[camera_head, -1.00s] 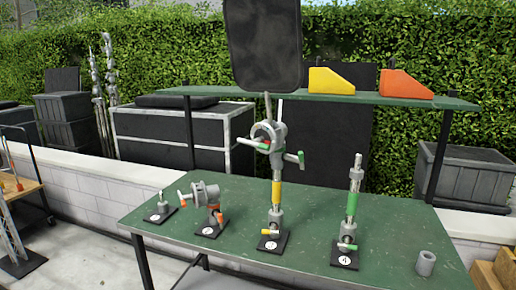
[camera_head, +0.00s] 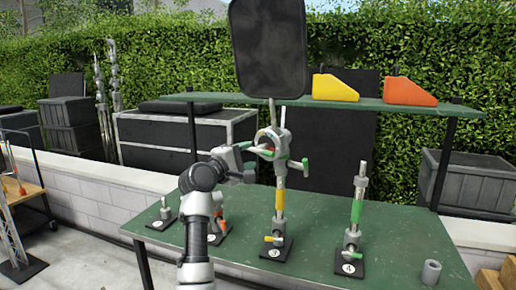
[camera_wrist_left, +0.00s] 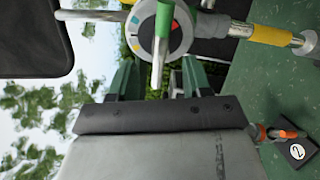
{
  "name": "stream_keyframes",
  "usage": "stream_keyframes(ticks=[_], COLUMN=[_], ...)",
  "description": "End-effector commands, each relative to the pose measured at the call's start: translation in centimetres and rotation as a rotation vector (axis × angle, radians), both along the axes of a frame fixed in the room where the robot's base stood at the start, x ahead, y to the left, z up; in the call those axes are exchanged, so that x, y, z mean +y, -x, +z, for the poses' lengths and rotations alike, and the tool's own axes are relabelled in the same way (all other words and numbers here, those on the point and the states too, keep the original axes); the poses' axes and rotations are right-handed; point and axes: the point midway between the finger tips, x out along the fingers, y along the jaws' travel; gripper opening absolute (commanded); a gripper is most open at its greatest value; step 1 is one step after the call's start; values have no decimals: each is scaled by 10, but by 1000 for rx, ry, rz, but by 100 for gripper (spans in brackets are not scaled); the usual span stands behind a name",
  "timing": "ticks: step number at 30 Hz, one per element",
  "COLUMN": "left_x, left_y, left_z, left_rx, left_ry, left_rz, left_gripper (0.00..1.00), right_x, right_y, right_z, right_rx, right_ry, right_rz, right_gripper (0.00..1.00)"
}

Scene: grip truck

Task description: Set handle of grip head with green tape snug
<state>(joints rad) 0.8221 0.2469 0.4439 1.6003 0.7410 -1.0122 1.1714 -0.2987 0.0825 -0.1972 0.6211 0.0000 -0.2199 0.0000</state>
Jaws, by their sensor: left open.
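The grey round grip head (camera_head: 270,138) sits on top of the yellow-taped post (camera_head: 280,203) on base 3. It has green handles, one at its right (camera_head: 305,164). In the left wrist view the head's disc (camera_wrist_left: 178,40) shows colored marks, and a long green handle (camera_wrist_left: 161,45) crosses in front of it. My left gripper (camera_wrist_left: 160,75) is open, its two fingers on either side of the handle's lower end; I cannot tell if they touch it. In the head view the gripper (camera_head: 255,165) is just left of the head. My right gripper is not in view.
A black flag (camera_head: 268,50) rises above the head on a rod. The green-taped post (camera_head: 357,210) stands on base 4 to the right. An orange-handled head (camera_head: 220,222) is behind my arm. A loose grey cylinder (camera_head: 431,272) stands at the green table's right.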

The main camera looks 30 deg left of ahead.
Motion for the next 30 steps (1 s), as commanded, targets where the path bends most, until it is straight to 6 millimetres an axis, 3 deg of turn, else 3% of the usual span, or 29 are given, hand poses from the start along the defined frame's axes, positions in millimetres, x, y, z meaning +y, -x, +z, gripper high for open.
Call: stream_keyframes(ticks=[3, 9, 21, 30], left_x=[-3, -5, -6, -6], left_y=[-22, -43, -50, -50], left_z=[4, 5, 4, 3], left_rx=[1, 1, 1, 2], left_ry=[3, 0, -2, -1], left_rz=[-1, 0, 1, 1], left_gripper=[49, 49, 49, 5], right_x=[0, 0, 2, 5], right_y=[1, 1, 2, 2], right_z=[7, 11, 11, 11], right_rx=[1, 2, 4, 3], right_ry=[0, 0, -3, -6], right_rz=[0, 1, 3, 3], right_gripper=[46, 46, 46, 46])
